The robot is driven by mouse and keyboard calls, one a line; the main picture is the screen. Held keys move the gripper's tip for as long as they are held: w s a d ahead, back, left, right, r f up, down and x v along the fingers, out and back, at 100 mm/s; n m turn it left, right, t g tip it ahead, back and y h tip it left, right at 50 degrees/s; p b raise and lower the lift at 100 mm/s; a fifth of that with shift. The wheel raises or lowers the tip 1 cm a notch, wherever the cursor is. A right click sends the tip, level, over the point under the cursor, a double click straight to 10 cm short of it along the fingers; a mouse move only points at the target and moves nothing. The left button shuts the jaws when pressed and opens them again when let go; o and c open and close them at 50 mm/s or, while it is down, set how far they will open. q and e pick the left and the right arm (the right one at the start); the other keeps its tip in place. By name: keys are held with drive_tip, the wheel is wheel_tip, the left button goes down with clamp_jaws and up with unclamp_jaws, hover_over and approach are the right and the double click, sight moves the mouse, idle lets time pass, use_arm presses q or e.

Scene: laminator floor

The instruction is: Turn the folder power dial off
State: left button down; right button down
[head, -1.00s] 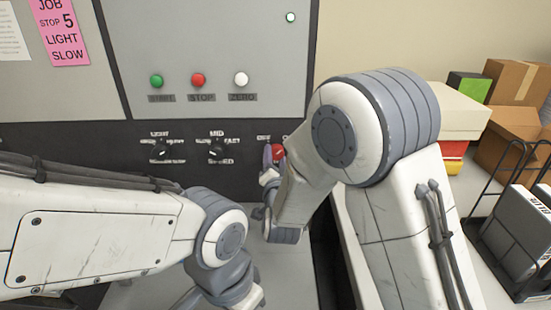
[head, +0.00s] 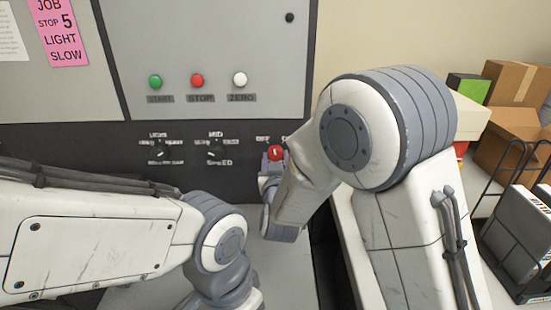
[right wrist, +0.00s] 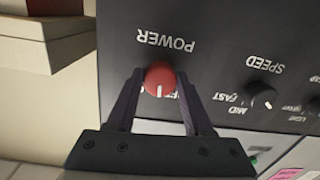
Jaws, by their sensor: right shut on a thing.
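The red power dial (head: 275,152) sits on the dark lower panel, right of two black dials. In the right wrist view the dial (right wrist: 160,78) has a white pointer mark pointing down in the picture, toward the gripper, with POWER printed upside down above it. My right gripper (head: 268,162) is at the dial, and the right wrist view shows its two fingers (right wrist: 160,85) closed on the dial's sides. The OFF label (head: 263,139) is at the dial's upper left; the other label is mostly hidden by my arm. My left gripper is out of view below.
Green START (head: 155,82), red STOP (head: 197,80) and white ZERO (head: 240,79) buttons sit above the dials. A small round lamp (head: 290,18) at upper right is dark. Boxes (head: 515,85) and a black rack (head: 520,235) stand at right.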

drive_tip(key=n+p, duration=0.1)
drive_tip(key=n, duration=0.2)
drive_tip(key=shift+r+n, duration=0.15)
drive_tip(key=shift+n, duration=0.15)
drive_tip(key=shift+n+h+p, duration=0.3)
drive_tip(key=shift+n+p, duration=0.3)
drive_tip(key=shift+n, duration=1.3)
drive_tip(key=shift+c, duration=1.4)
unclamp_jaws()
drive_tip(key=shift+a, duration=0.1)
